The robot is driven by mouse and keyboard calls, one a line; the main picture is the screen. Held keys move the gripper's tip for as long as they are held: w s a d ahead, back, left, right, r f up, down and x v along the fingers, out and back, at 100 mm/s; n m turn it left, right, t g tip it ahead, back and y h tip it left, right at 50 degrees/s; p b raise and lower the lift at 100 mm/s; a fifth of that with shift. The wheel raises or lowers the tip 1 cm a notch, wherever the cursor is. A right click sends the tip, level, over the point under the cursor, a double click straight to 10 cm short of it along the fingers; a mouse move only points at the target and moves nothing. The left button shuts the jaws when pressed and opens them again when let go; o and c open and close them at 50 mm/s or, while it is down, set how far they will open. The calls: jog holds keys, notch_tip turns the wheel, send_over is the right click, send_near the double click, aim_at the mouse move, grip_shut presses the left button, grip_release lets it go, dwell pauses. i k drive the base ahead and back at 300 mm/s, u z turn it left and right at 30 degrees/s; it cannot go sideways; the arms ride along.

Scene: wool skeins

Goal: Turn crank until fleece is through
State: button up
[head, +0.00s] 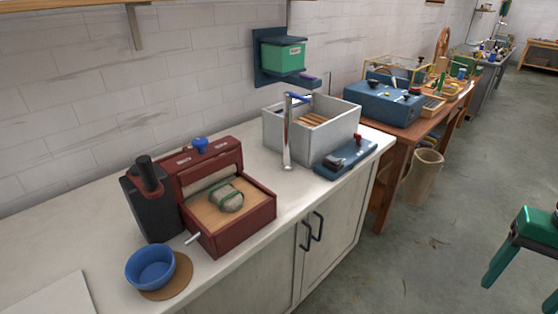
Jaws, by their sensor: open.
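A dark red box-shaped machine (232,228) stands on the pale counter. It has a raised back part with a blue knob (199,144) on top. A short pale handle (192,239), which looks like the crank, sticks out low at its front left corner. A grey-green bundle (229,197), which may be the fleece, lies on the tan bed of the machine with a dark green band around it. Whether any of it is inside the machine I cannot tell. My gripper is not in this view.
A blue bowl (151,266) on a round brown mat (168,289) stands close left of the handle. A black container (150,205) stands left of the machine. A grey bin (337,135), a tap (287,140) and a blue device (345,160) are farther right. A green stool (530,226) stands on open floor.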

aim_at(142, 174)
jog(key=u, duration=1.4)
